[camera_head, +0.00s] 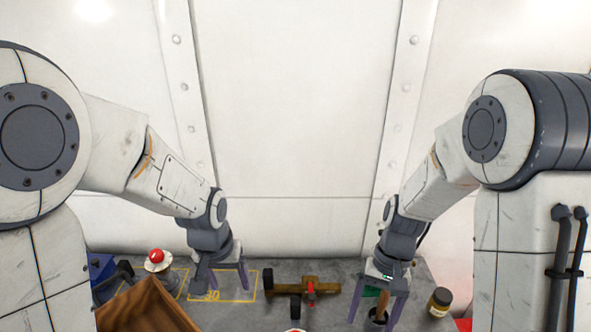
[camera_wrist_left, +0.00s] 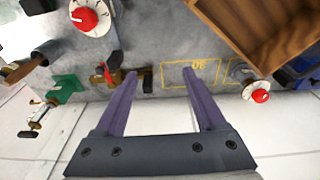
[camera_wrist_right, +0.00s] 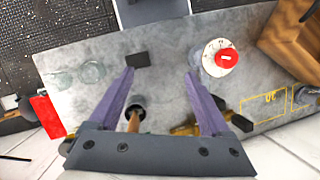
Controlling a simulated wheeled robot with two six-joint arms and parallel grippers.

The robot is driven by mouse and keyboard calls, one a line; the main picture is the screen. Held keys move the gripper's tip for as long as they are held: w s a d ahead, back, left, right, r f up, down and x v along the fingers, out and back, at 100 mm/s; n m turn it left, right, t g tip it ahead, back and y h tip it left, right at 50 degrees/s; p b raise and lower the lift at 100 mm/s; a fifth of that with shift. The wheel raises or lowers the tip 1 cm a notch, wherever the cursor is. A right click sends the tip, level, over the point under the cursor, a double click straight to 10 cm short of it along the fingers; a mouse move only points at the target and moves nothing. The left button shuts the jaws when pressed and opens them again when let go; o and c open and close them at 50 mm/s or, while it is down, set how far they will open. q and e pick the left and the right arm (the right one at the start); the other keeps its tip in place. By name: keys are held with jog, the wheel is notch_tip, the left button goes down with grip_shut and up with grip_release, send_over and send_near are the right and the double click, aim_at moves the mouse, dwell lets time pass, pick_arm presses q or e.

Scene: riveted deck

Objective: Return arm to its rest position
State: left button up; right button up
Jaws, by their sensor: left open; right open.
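My left gripper (camera_head: 221,282) is open with its purple fingers apart, over the grey deck table near the yellow painted outline. In the left wrist view nothing is held between its fingers (camera_wrist_left: 160,74). My right gripper (camera_head: 377,308) is open too, lower right in the head view. A dark cup with a wooden handle in it (camera_head: 378,320) shows between its fingers there. In the right wrist view the cup (camera_wrist_right: 134,108) lies beyond the gap between the fingers (camera_wrist_right: 159,74), and no grip on it shows. Both arms reach forward and down.
A brass valve with a red handle (camera_head: 309,288) lies between the grippers. A red-knobbed dial (camera_wrist_right: 220,58) stands nearer me. A white riveted wall (camera_head: 290,120) rises behind.

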pick_arm(q)
jog(key=s+a, duration=0.5)
pick_arm(e)
jog(key=d+r+n+t+h, duration=0.2)
jog(key=d+r+n+t, duration=0.15)
jog(key=t, duration=0.25)
pick_arm(q)
jog(key=s+d+m+g+b, duration=0.1)
jog(key=s+d+m+b, duration=0.4)
jog(key=s+d, duration=0.8)
jog(key=shift+s+d+r+m+g+h, duration=0.35)
jog(key=shift+d+m, duration=0.2)
jog(key=shift+m, duration=0.65)
pick_arm(e)
jog(key=s+a+r+n+g, duration=0.1)
jog(key=s+a+n+g, duration=0.1)
jog(key=s+a+n, duration=0.5)
jog(key=s+a, duration=0.6)
jog(key=a, duration=0.1)
jog(key=shift+g+y, duration=0.3)
jog(key=shift+y, duration=0.1)
